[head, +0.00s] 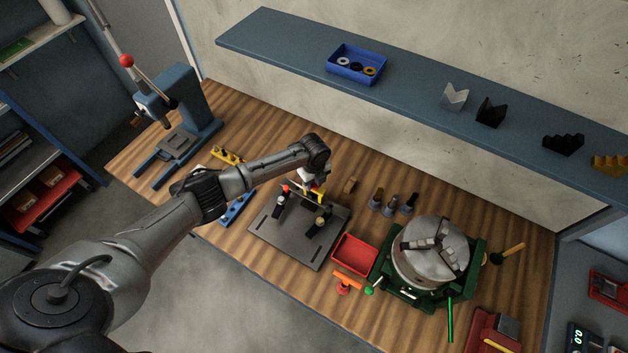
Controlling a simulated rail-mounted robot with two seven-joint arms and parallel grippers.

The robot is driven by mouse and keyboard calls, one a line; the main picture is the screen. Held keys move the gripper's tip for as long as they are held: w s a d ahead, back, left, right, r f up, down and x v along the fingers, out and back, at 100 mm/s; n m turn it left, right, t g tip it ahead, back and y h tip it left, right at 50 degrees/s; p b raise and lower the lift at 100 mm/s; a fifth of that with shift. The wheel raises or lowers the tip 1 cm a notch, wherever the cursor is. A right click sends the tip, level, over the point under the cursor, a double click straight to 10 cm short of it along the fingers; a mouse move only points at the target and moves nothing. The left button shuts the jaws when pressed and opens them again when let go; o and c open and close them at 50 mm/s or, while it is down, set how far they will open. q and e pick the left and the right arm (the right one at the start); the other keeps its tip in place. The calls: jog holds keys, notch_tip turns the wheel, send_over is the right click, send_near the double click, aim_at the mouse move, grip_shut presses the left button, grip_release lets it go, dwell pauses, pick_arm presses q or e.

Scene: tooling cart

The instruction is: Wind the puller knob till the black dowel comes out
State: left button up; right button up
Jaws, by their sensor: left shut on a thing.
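A dark grey fixture plate (272,238) lies on the wooden bench, with black clamp-like parts standing on it. My left arm reaches in from the left, and its gripper (311,188) points down at the back edge of this plate. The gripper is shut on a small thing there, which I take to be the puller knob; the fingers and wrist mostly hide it. Yellow and red bits show beside the fingers. I cannot make out the black dowel or tell how far it stands out. My right gripper is not in view.
A red tray (354,255) and a chuck (430,252) on a green base stand right of the plate. Several small tools (392,203) stand behind. A blue arbor press (178,112) is at left. A blue shelf (410,95) overhangs the back.

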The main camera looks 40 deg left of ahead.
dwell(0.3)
pick_arm(q)
jog(key=shift+r, duration=0.1)
jog(key=o, duration=0.9)
jog(key=shift+o, duration=0.2)
notch_tip(320, 180, up, 14)
jog(key=b, duration=0.1)
dwell(0.4)
